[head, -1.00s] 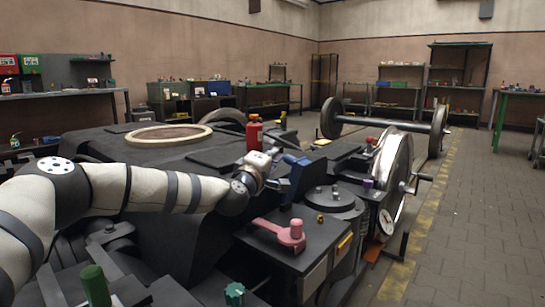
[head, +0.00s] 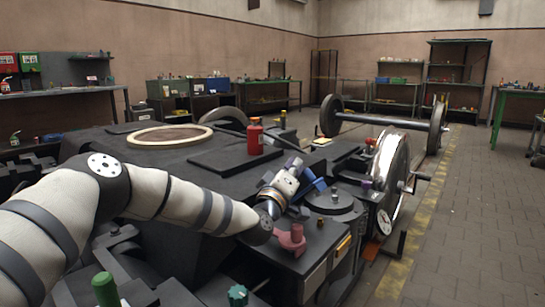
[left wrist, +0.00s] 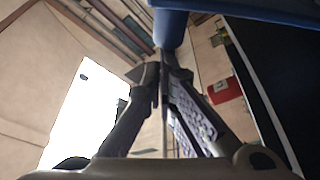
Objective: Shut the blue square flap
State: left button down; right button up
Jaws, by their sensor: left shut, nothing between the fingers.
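The blue flap (head: 314,184) shows in the head view just right of my left gripper, tilted and partly covered by it. My left gripper (head: 296,165) is shut and empty, at the flap's left side. In the left wrist view its closed fingertips (left wrist: 165,68) lie just below a blue rounded part, close to it or touching; I cannot tell which. A blue edge (left wrist: 220,5) crosses the top of that view, beside a dark panel. My right gripper is not in view.
A red canister (head: 254,138) stands on the dark bogie top behind the gripper. A pink lever (head: 292,240) sits on the block in front. A round dark disc (head: 335,202) with small knobs is to the right. The floor aisle at right is clear.

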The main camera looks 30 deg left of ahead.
aim_at(306, 177)
pick_arm(q)
jog(key=shift+s+d+f+p, duration=0.1)
jog(key=shift+d+f, duration=0.2)
jog(key=shift+d, duration=0.25)
jog(key=shift+s+d+f+p, duration=0.15)
jog(key=shift+d+f, duration=0.1)
jog(key=shift+d, duration=0.35)
jog(key=shift+w+d+f+p, duration=0.1)
jog(key=shift+d+f, duration=0.2)
jog(key=shift+d, duration=0.25)
jog(key=shift+s, duration=0.15)
